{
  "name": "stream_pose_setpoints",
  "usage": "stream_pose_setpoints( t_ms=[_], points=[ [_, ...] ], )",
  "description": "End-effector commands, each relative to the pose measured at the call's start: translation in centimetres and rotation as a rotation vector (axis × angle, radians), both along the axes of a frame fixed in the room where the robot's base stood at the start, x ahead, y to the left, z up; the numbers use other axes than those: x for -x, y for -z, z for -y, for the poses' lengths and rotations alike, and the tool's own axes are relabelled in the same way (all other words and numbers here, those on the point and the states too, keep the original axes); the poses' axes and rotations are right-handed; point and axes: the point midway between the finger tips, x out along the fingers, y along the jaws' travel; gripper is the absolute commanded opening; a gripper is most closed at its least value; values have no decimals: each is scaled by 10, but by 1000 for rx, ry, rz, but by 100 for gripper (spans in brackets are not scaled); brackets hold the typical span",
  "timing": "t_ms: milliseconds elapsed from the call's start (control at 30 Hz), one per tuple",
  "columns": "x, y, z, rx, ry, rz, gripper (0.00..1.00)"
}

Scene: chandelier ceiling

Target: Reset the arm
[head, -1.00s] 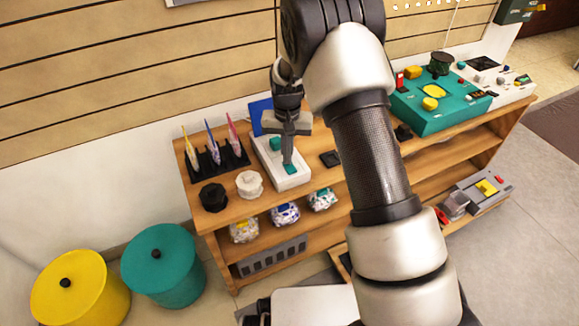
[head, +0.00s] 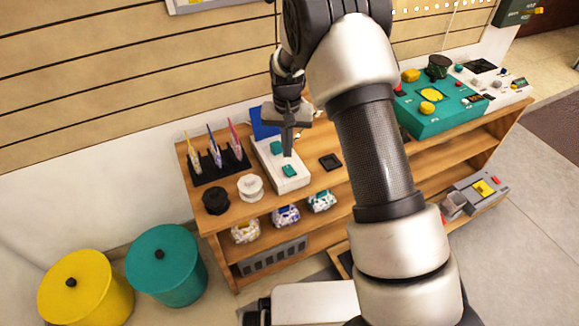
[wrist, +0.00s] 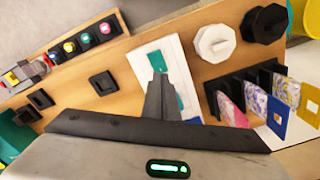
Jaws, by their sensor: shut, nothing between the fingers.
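My gripper (head: 288,150) is shut and empty. In the head view it hangs above the white panel (head: 293,184) with teal pieces on the wooden shelf's top. In the wrist view the closed fingers (wrist: 160,84) point toward the same white panel (wrist: 153,57), with a teal piece (wrist: 160,57) near their tips. The fingers cover part of the panel. They appear apart from it, though the exact gap is hard to tell.
A black rack (head: 218,168) with upright coloured pieces stands left of the panel. A black knob (head: 215,199) and a white knob (head: 250,187) stand in front. A teal console (head: 430,112) sits to the right. Yellow (head: 85,290) and teal (head: 166,265) bins stand on the floor.

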Motion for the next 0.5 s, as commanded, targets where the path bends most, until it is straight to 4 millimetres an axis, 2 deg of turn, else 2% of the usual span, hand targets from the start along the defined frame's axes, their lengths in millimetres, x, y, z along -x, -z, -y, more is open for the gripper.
stream_pose_setpoints(
  t_ms=[33, 200, 500],
  points=[
    [0, -8, 0, 0, 0, 0, 0],
    [0, -19, 0, 0, 0, -1, 0],
    [0, -19, 0, 0, 0, -1, 0]
  ],
)
